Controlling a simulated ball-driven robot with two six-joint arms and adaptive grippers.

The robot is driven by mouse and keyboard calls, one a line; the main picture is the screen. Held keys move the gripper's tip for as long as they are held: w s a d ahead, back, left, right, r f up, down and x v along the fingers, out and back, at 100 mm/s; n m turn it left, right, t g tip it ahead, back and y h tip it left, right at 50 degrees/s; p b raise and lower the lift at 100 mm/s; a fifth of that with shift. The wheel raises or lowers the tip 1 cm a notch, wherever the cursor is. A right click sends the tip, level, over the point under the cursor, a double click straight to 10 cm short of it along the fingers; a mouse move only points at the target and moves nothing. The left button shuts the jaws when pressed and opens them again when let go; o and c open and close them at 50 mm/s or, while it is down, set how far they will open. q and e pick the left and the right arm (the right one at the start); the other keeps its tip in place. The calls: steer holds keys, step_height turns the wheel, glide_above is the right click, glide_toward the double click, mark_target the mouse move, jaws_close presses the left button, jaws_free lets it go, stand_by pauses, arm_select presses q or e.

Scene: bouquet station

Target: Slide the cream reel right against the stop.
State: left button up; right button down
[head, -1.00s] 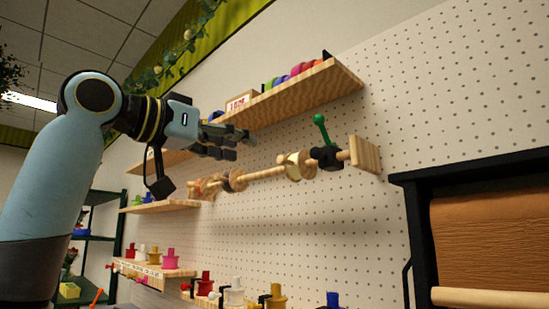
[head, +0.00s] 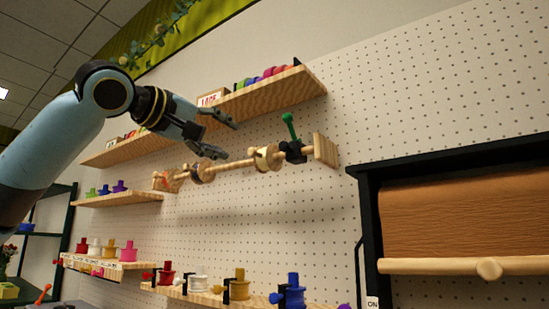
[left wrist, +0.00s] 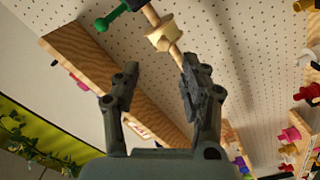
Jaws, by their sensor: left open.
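The cream reel (head: 266,158) sits on a wooden rod (head: 236,164) fixed along the pegboard wall. To its right is the black stop (head: 293,151) with a green handle, near the rod's right end plate. In the left wrist view the cream reel (left wrist: 163,35) shows beyond my fingers, with a short bit of bare rod between it and the stop (left wrist: 128,7). My left gripper (head: 229,140) is open and empty, up and left of the cream reel and apart from it. Its two spread fingers show in the left wrist view (left wrist: 160,70). My right gripper is not in view.
A brown reel (head: 203,170) sits further left on the rod. A wooden shelf (head: 270,97) with coloured rolls runs above. Lower shelves hold several coloured spools. A black frame with a brown paper roll (head: 470,215) stands at right.

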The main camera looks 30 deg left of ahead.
mark_target(250, 151)
arm_select(q)
steer(key=w+p, duration=0.5)
steer(key=w, duration=0.4)
steer(key=shift+w+d, duration=0.1)
steer(key=shift+w, duration=0.7)
steer(key=shift+f, duration=0.1)
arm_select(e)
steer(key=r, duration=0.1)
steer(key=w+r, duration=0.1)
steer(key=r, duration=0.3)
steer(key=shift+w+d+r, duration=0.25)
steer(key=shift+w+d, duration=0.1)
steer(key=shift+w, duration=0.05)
arm_select(q)
jaws_close()
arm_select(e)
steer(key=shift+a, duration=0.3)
arm_select(q)
steer(key=shift+w, duration=0.1)
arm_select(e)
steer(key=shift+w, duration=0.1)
